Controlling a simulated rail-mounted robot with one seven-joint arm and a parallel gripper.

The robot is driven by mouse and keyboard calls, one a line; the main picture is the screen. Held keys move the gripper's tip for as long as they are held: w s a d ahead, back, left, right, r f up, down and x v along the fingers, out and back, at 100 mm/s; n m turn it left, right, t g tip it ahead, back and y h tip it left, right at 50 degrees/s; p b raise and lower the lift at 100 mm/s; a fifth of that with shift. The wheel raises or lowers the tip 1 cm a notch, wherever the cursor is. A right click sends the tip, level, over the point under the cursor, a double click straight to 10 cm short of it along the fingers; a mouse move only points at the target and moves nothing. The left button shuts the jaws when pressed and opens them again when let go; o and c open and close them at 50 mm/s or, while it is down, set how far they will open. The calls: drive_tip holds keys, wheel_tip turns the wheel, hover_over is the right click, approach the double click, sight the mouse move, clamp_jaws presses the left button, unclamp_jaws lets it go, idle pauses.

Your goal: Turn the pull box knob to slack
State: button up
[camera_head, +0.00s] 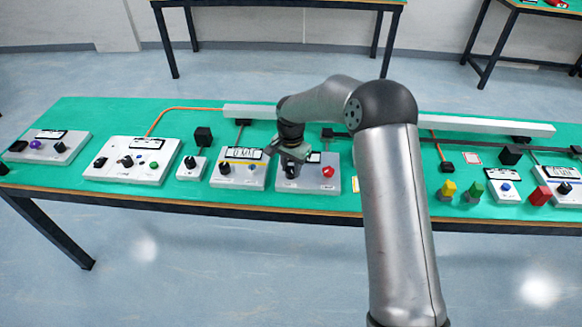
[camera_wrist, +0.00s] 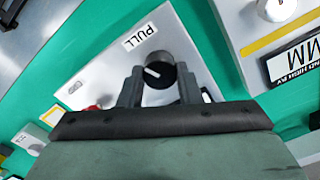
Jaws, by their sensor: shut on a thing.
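The pull box (camera_head: 318,185) is a grey box on the green table, with a red button (camera_head: 328,171) on its right side. In the wrist view the pull box (camera_wrist: 180,30) shows a "PULL" label (camera_wrist: 139,37) and a black knob (camera_wrist: 158,73) with a white pointer line. The pointer lies slanted in the wrist view. My gripper (camera_head: 291,168) is over the left part of the box. In the wrist view my gripper (camera_wrist: 160,84) has one finger on each side of the knob and is shut on it. The red button is partly hidden by my gripper there.
A box with a yellow stripe (camera_head: 240,178) stands close on the left. More control boxes, such as one with a purple knob (camera_head: 60,148), line the left. Yellow (camera_head: 448,190), green and red blocks stand right. A long pale rail (camera_head: 490,125) runs behind.

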drive_tip(key=n+b, duration=0.1)
drive_tip(key=n, duration=0.7)
drive_tip(key=shift+n, duration=0.3)
drive_tip(key=n, duration=0.3)
drive_tip(key=shift+b, duration=0.3)
drive_tip(key=n, duration=0.8)
drive_tip(key=shift+a+r+n+p, duration=0.1)
drive_tip(key=shift+n+p, duration=0.2)
drive_tip(key=n, duration=0.3)
drive_tip(key=shift+n, duration=0.4)
drive_tip(key=n+p, duration=0.1)
drive_tip(key=n, duration=0.3)
drive_tip(key=shift+n+p, duration=0.45)
drive_tip(key=shift+n, duration=1.05)
